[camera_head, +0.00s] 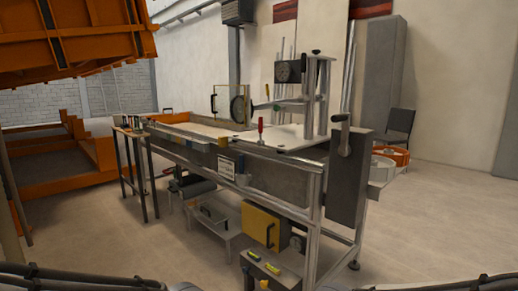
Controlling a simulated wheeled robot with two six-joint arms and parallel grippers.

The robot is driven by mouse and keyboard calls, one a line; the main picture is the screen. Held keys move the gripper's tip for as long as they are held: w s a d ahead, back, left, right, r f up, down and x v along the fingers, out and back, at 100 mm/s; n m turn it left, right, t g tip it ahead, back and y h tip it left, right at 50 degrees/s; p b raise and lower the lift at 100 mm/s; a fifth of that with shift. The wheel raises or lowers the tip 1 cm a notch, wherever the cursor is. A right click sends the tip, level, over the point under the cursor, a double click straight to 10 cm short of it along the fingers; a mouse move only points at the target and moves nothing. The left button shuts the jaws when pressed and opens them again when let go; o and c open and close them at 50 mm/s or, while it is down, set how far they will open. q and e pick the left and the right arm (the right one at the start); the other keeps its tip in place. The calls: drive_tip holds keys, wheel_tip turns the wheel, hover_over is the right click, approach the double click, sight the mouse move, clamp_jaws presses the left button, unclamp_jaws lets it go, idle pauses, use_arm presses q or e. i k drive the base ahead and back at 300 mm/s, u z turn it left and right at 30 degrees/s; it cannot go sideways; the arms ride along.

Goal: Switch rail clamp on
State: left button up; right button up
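The tilting sandbed (205,130) is a long metal-framed bench in the middle of the head view, some distance ahead of me. A small upright red-handled lever (261,127) stands on its near rail; it may be the rail clamp, but it is too small to tell its setting. Neither of my grippers is in view. Only dark parts of my own arms show along the bottom edge, well apart from the bench.
A low grey stand (215,218) and a yellow box (262,226) sit under the bench. A crank (344,135) projects at its right end. A narrow side table (132,133) stands at left, near orange steelwork (75,160). The floor (440,220) at right is clear.

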sight(261, 131)
drive_tip(key=k, duration=0.65)
drive_tip(key=u, duration=0.45)
drive_tip(key=i, duration=0.5)
drive_tip(key=u, duration=0.6)
drive_tip(key=i, duration=0.65)
drive_tip(key=z, duration=0.65)
drive_tip(key=i, duration=0.7)
drive_tip(key=z, duration=0.7)
